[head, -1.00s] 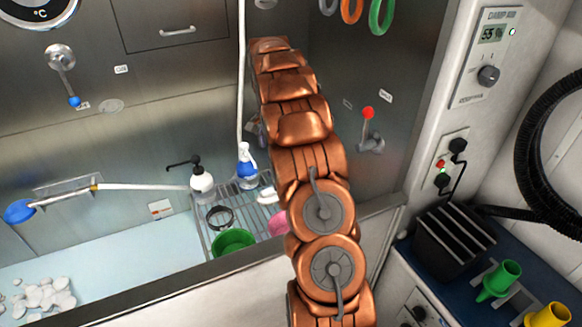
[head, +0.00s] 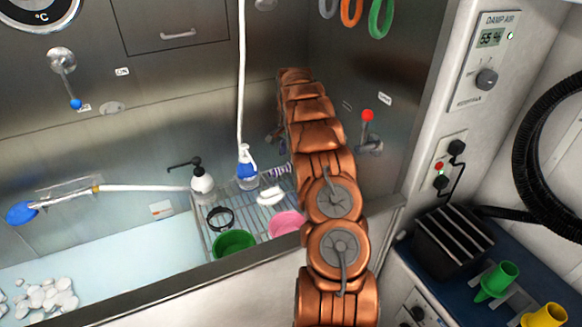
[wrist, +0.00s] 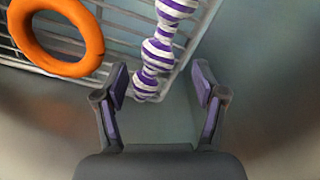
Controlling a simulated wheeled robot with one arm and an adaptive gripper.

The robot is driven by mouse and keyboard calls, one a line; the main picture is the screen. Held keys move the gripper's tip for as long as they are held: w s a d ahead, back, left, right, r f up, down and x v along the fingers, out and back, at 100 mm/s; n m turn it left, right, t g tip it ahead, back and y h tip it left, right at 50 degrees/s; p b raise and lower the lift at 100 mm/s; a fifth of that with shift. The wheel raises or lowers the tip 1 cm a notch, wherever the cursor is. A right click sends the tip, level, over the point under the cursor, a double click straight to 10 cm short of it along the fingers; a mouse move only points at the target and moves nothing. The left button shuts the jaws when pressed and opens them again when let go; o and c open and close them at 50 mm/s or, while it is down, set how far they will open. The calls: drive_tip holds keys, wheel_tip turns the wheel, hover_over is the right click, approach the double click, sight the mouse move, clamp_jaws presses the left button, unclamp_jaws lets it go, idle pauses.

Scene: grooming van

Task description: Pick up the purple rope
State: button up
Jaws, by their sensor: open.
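The purple rope is a knotted purple-and-white striped toy. In the wrist view the rope (wrist: 158,50) runs down from the top edge, with its lower end over the rack's edge, between my fingers in the picture. In the head view a bit of the rope (head: 278,172) shows left of my arm; the rest is hidden. My gripper (wrist: 159,78) is open, its purple-padded fingers either side of the rope's lower end. No contact shows, and the depth between them is unclear. The head view hides most of the gripper behind my arm.
An orange ring (wrist: 57,68) lies on the wire rack (wrist: 115,28), left of the rope. The head view shows a blue-and-white spray bottle (head: 247,170), a white pump bottle (head: 202,184), a green bowl (head: 234,241) and a pink bowl (head: 285,224) there. The tub's rim (head: 235,262) runs in front.

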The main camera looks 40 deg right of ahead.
drive_tip(key=f+p, duration=0.1)
drive_tip(key=f, duration=0.1)
drive_tip(key=f+p, duration=0.1)
drive_tip(key=f, duration=0.1)
drive_tip(key=shift+s+a, duration=0.1)
drive_tip(key=shift+s, duration=0.1)
drive_tip(key=shift+f, duration=0.45)
drive_tip(key=shift+c, duration=0.3)
drive_tip(key=c, duration=1.2)
drive_tip(key=shift+w+r, duration=0.1)
drive_tip(key=shift+r, duration=0.05)
drive_tip(key=shift+c, duration=0.2)
